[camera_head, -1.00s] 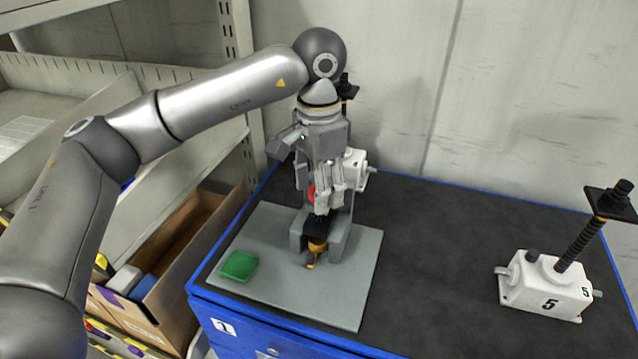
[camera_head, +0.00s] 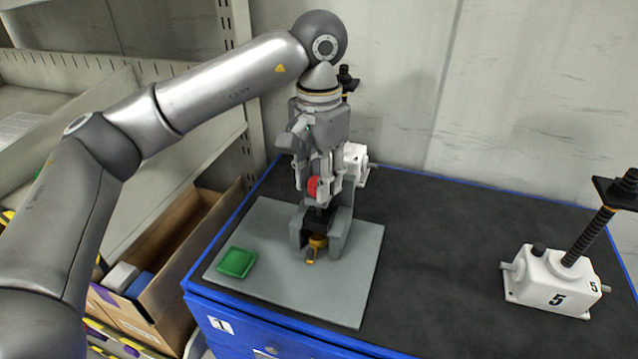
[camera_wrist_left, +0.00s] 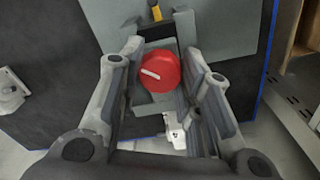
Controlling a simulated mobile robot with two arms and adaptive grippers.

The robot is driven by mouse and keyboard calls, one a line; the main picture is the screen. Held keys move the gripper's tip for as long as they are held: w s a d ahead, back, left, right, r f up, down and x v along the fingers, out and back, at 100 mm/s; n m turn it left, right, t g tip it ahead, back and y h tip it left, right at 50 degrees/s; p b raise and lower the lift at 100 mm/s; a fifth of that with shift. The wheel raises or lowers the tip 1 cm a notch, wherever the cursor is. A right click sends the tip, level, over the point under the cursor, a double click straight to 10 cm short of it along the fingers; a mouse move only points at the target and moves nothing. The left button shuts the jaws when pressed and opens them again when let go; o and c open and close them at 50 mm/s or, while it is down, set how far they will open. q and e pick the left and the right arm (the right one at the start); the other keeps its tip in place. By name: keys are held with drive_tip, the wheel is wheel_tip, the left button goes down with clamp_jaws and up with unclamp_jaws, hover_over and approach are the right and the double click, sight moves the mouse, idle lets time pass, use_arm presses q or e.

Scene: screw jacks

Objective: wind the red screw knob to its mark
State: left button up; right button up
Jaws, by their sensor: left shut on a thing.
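The red screw knob (camera_head: 314,187) sits at the top of a grey fixture (camera_head: 339,237) on a grey base plate (camera_head: 285,287). In the wrist view the knob (camera_wrist_left: 165,70) is round, with a white line on its face pointing left and slightly up. My left gripper (camera_head: 319,194) comes down from above and is shut on the knob, one finger on each side. A yellow-orange part (camera_head: 316,243) shows low at the front of the fixture. I cannot make out a separate mark for the knob. My right gripper is not in view.
A green square block (camera_head: 237,262) lies at the plate's left. A white jack numbered 5 (camera_head: 545,280) with a black screw stands at the right; another white jack (camera_head: 355,160) is behind my gripper. An open cardboard box (camera_head: 170,270) is left of the bench. The bench middle is clear.

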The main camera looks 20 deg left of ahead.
use_arm(q)
drive_tip(key=n+b, duration=0.2)
drive_tip(key=n, duration=0.1)
drive_tip(key=shift+f+n, duration=0.15)
drive_tip(key=shift+n, duration=0.15)
drive_tip(key=n+b, duration=0.1)
drive_tip(key=n, duration=0.3)
drive_tip(key=shift+n, duration=0.3)
drive_tip(key=n+b, duration=0.1)
drive_tip(key=n, duration=0.3)
drive_tip(key=shift+s+f+n, duration=0.1)
drive_tip(key=shift+n, duration=0.2)
drive_tip(key=n+b, duration=0.1)
drive_tip(key=n, duration=0.9)
drive_tip(key=shift+b, duration=0.3)
drive_tip(key=n, duration=0.4)
drive_tip(key=n+b, duration=0.1)
drive_tip(key=n, duration=0.9)
drive_tip(key=shift+b, duration=0.3)
